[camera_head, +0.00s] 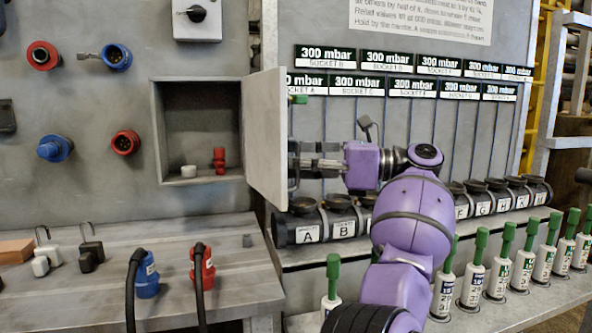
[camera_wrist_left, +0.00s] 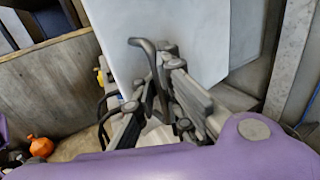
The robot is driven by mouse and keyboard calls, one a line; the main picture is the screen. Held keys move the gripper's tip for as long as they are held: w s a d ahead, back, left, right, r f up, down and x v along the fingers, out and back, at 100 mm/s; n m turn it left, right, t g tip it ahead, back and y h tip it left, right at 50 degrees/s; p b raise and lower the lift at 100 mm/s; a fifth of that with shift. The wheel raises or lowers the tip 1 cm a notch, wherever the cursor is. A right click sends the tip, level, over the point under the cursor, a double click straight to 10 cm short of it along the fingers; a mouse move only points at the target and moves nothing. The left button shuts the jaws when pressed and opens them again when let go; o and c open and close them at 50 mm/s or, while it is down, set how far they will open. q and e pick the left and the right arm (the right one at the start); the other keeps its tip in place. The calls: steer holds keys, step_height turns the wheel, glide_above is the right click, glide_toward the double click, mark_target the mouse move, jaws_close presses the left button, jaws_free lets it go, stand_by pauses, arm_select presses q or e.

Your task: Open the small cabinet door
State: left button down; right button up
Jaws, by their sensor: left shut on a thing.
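The small cabinet (camera_head: 202,120) is a square recess in the grey wall, and its inside shows. Its grey door (camera_head: 267,138) stands swung out from the right edge of the recess; it also fills the upper middle of the left wrist view (camera_wrist_left: 180,35). My left gripper (camera_head: 302,160) is at the right-hand face of the door. In the left wrist view, its fingers (camera_wrist_left: 158,88) are closed around a dark curved handle (camera_wrist_left: 142,45) by the door. The exact contact is partly hidden. My right gripper is not in view.
Inside the recess are a red fitting (camera_head: 219,160) and a small white cap (camera_head: 188,171). A ledge (camera_head: 215,275) below holds blue and red plugs. To the right are labelled dark sockets (camera_head: 340,222) and several green-topped white valves (camera_head: 473,275), close to my arm.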

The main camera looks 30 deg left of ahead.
arm_select(q)
steer(key=shift+w+d+f, duration=0.1)
steer(key=shift+d+f, duration=0.05)
steer(key=shift+d, duration=0.05)
stand_by(0.3)
steer(key=c, duration=2.2)
jaws_free()
steer(key=shift+d, duration=0.2)
steer(key=shift+a, duration=0.2)
